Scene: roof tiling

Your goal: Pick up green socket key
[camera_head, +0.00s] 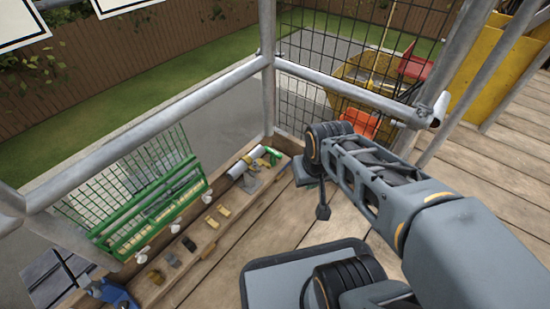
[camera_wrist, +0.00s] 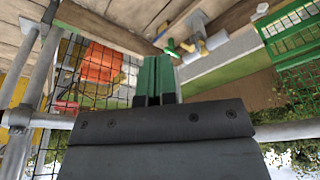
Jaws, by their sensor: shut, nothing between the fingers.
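A green piece (camera_head: 273,153), which looks like the green socket key, lies at the far end of the wooden ledge, beside a grey cylinder. In the wrist view, a green piece (camera_wrist: 172,48) shows just beyond and to the right of my fingertips, apart from them. It is too small for me to make out its full shape. My gripper (camera_wrist: 157,59) has two green fingers pressed together with nothing between them. In the head view, the fingers are mostly hidden behind my arm, which reaches in over the deck near the ledge's far end.
The ledge (camera_head: 208,246) holds several small fittings and tools, including a grey cylinder (camera_head: 247,161). A green rack (camera_head: 150,215) stands at its left. Metal scaffold rails and a black mesh (camera_head: 310,85) border the deck. Wooden planks (camera_head: 235,282) nearby are clear.

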